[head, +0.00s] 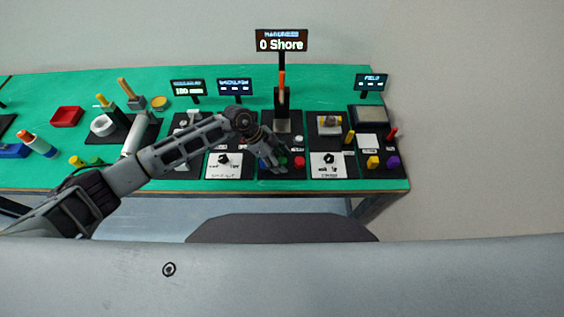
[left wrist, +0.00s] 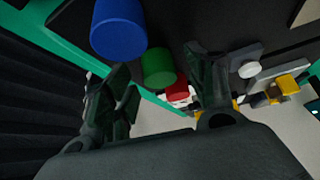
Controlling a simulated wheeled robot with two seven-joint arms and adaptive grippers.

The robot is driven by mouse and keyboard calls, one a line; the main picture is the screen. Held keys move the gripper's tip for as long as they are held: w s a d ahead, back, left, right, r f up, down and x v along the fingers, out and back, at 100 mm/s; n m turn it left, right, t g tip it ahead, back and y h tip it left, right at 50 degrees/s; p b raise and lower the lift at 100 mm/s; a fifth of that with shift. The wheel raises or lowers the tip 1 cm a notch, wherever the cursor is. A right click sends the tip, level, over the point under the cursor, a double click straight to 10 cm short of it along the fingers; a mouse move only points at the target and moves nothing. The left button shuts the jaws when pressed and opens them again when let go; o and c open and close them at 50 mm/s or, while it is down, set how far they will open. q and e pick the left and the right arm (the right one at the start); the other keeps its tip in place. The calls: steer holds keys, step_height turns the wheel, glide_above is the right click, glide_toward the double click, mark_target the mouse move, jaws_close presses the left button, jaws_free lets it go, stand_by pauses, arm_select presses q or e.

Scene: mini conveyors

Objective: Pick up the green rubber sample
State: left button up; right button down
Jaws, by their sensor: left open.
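The green rubber sample (left wrist: 158,66) is a short cylinder in the left wrist view, standing on a dark pad between a larger-looking blue cylinder (left wrist: 118,28) and a red one (left wrist: 179,92). My left gripper (left wrist: 165,88) is open, and the green sample appears in the gap between its two fingers without visible contact on either side. In the head view the left gripper (head: 274,159) is low over the front of the hardness station, and it partly hides the green sample (head: 283,161). My right gripper is in neither view.
The hardness tester (head: 282,112) stands just behind the gripper, under a display (head: 282,41) reading 0 Shore. A red sample (head: 299,161) is close on the right. White control panels (head: 224,165) flank the station. The green table's (head: 340,92) front edge is near.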

mark_target(280, 161)
arm_select(q)
steer(key=c, duration=1)
steer(key=shift+r, duration=0.15)
steer(key=shift+c, duration=0.2)
steer(key=shift+r+b, duration=0.35)
steer(key=shift+r, duration=1.05)
steer(key=shift+s+r, duration=0.2)
steer(key=s+b, duration=0.2)
steer(key=s, duration=1.5)
steer(key=shift+s, duration=0.3)
